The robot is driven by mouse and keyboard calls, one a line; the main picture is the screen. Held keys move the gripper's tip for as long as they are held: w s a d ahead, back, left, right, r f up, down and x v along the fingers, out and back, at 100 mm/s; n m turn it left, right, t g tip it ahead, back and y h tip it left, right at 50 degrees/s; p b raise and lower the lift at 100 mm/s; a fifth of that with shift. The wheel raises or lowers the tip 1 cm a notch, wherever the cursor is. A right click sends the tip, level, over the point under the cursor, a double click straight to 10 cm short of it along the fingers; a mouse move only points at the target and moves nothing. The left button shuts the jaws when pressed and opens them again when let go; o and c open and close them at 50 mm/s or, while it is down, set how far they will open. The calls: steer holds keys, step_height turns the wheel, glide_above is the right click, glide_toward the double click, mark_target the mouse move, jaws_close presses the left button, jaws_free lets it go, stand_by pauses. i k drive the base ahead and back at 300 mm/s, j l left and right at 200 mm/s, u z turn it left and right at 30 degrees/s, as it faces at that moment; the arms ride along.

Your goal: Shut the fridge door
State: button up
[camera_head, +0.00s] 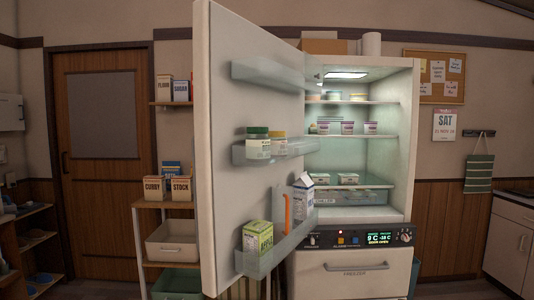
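The fridge (408,150) stands in the middle right of the head view with its upper compartment lit and open. Its door (220,130) is swung wide open toward me and to the left, with its inner side and shelves facing right. Jars (258,146), a green carton (257,238) and a milk carton (303,192) sit in the door shelves. Tubs and cups (348,128) stand on the inner shelves. The display (379,239) is lit. My gripper is not in view.
A shelf unit with a beige bin (171,243) stands left of the door, partly hidden by it. A freezer drawer (352,275) below the fridge is shut. A white cabinet (510,245) stands at the right. A wooden door (100,160) is at the back left.

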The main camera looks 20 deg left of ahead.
mark_target(245, 76)
steer(key=k+j, duration=0.1)
steer(key=j, duration=0.3)
steer(key=j+z, duration=0.15)
steer(key=j, duration=0.3)
steer(key=k+j, duration=0.15)
steer(key=j, duration=0.25)
steer(key=k+j+z, duration=0.1)
steer(key=j, duration=0.3)
steer(key=k+j+z, duration=0.1)
steer(key=j, duration=0.3)
steer(key=k+j, duration=0.15)
steer(key=j, duration=0.25)
steer(key=j+u, duration=0.35)
steer(key=j, duration=0.6)
steer(key=i+j+u, duration=0.15)
steer(key=i+u, duration=0.3)
steer(key=z, duration=0.45)
steer(key=i+j+z, duration=0.1)
steer(key=z, duration=0.35)
steer(key=j+z, duration=0.2)
steer(key=z, duration=0.25)
steer(key=k+j+u, duration=0.1)
steer(key=k, duration=0.25)
steer(key=k+j+u, duration=0.15)
steer(key=k+j, duration=0.2)
